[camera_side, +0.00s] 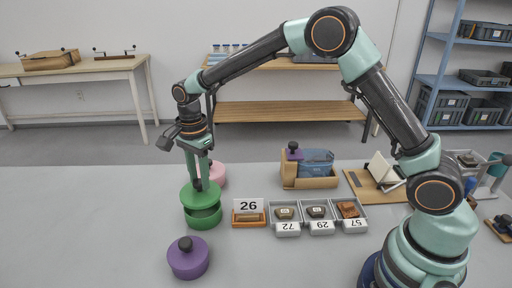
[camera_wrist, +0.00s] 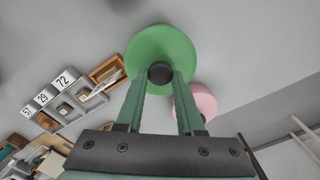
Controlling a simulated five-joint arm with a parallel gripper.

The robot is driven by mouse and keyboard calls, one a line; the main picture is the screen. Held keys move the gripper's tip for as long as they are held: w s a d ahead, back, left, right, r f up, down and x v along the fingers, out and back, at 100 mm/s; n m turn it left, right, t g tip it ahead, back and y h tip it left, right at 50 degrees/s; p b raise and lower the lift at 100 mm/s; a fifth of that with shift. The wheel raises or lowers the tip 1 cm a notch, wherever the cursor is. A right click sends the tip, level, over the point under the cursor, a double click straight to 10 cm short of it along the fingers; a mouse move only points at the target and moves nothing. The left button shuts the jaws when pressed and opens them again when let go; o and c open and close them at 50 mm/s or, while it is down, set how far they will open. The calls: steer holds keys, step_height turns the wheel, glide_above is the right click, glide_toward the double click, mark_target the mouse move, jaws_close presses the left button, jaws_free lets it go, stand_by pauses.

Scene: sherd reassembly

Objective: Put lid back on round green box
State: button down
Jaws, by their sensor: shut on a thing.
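The green lid (camera_side: 189,195) is a round disc at the top of the round green box (camera_side: 204,222) in the side view. The lid sits slightly left of the box and a dark gap shows between them; I cannot tell whether they touch. My gripper (camera_side: 203,186) points down and is shut on the lid's knob. In the wrist view the green lid (camera_wrist: 160,42) fills the space beyond the fingers, and its dark knob (camera_wrist: 160,73) is between the fingertips of my gripper (camera_wrist: 161,76). The lid hides the box there.
A purple round box (camera_side: 188,262) with a dark knob stands in front. A pink round box (camera_side: 217,174) stands close behind the green box. To the right are an orange tray (camera_side: 249,220) with card 26 and grey numbered trays (camera_side: 287,228). The table's left side is clear.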

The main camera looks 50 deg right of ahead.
mark_target(201, 189)
steer(key=shift+f, duration=1.95)
steer(key=shift+f, duration=0.15)
stand_by(0.6)
jaws_free()
stand_by(0.5)
steer(key=shift+r, duration=3.5)
